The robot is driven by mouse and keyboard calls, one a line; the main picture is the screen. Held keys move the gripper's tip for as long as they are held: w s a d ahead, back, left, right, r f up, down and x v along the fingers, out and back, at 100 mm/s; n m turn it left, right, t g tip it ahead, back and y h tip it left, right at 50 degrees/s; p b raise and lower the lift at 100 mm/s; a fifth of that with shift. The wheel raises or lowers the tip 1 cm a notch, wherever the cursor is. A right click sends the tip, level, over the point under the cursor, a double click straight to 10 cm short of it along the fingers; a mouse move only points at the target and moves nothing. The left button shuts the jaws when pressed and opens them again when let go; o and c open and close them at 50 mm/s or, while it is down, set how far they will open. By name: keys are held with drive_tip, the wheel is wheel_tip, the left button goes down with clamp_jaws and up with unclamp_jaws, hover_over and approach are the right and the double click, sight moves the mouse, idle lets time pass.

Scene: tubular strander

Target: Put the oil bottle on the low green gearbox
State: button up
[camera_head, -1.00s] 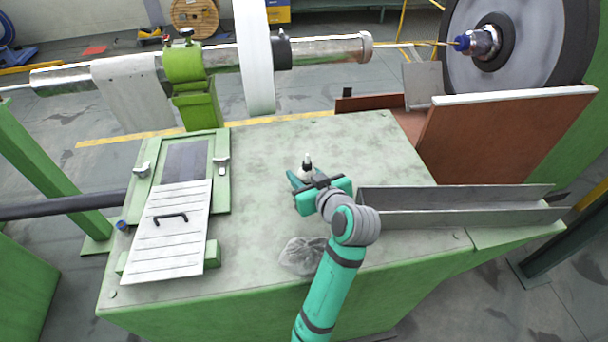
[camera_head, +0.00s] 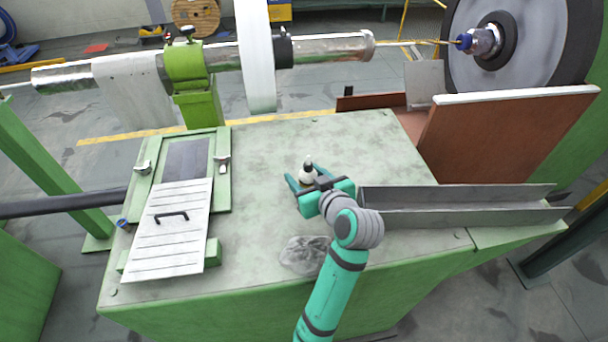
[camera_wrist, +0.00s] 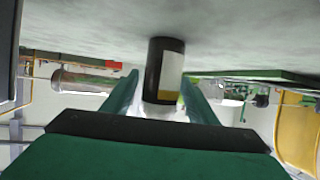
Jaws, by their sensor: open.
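I cannot tell whether this housing is the gearbox of the task. My gripper (camera_head: 303,177) is open, with one finger on either side of the bottle. Whether the fingers touch the bottle is not clear.
A grey metal channel (camera_head: 460,212) lies right of my gripper. A white louvred cover (camera_head: 170,240) with a black handle leans at left on a green frame. A clear crumpled patch (camera_head: 305,256) lies in front. A brown panel (camera_head: 500,140) stands at the right back.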

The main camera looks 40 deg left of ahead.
drive_tip(key=v, duration=1.1)
